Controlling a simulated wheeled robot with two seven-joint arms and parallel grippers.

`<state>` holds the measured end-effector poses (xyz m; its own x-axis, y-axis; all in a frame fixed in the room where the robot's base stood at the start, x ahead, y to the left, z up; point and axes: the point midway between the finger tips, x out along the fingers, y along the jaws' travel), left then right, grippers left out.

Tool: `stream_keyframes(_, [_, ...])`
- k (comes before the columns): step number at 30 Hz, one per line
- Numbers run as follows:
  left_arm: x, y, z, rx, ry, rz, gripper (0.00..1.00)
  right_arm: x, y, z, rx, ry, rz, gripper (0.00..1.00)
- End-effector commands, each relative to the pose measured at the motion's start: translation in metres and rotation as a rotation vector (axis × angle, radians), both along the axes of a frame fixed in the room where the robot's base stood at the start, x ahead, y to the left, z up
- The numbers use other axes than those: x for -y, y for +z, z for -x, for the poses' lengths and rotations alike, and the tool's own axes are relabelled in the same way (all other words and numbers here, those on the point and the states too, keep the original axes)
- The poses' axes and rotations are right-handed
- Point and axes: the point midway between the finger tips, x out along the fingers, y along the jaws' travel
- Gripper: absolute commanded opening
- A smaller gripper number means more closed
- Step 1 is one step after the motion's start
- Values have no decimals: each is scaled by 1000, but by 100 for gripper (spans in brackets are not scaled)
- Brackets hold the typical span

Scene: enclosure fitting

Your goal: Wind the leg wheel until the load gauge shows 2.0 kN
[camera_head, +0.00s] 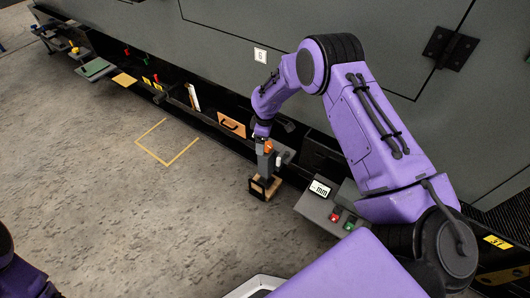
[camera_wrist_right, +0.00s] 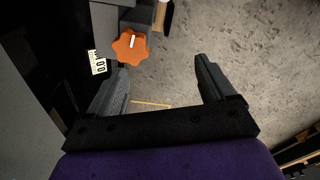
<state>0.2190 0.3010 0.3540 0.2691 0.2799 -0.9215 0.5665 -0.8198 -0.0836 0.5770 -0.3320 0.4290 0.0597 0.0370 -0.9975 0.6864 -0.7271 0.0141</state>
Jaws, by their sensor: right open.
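The orange lobed leg wheel (camera_wrist_right: 130,46) sits on a grey block in the upper left of the right wrist view. In the head view it is a small orange spot (camera_head: 267,147) on the grey leg (camera_head: 264,165). A small white gauge (camera_wrist_right: 97,62) beside the wheel shows sideways digits that look like 0.0. My right gripper (camera_wrist_right: 160,82) is open and empty, its fingers apart from the wheel, which lies beyond the left finger. In the head view my right gripper (camera_head: 262,132) is just above the wheel, partly hidden. My left gripper is out of view.
The leg stands on a wooden block (camera_head: 273,188) beside the grey enclosure (camera_head: 200,50). A control box with a mm display (camera_head: 320,188) and red and green buttons stands to its right. Yellow floor marks (camera_head: 165,152) and open concrete floor lie to the left.

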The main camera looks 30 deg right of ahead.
Motion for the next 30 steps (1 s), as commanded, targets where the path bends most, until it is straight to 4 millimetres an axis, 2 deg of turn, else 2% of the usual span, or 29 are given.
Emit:
stream_keyframes(1, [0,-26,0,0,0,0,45,11,-2,-16,-7,76,13,83])
stream_keyframes(5, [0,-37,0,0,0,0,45,30,24,-31,-42,215,39,83])
stream_keyframes(8, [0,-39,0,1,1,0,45,35,25,-33,-55,248,45,83])
stream_keyframes(11, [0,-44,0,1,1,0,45,35,8,-32,-57,249,45,83])
stream_keyframes(18, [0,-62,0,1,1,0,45,34,-47,-32,-57,248,45,83])
stream_keyframes(21, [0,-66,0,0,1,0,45,34,-62,-32,-57,247,45,83])
stream_keyframes(24, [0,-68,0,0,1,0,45,34,-70,-32,-56,247,45,83])
stream_keyframes(30, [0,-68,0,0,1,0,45,34,-71,-32,-55,246,44,83])
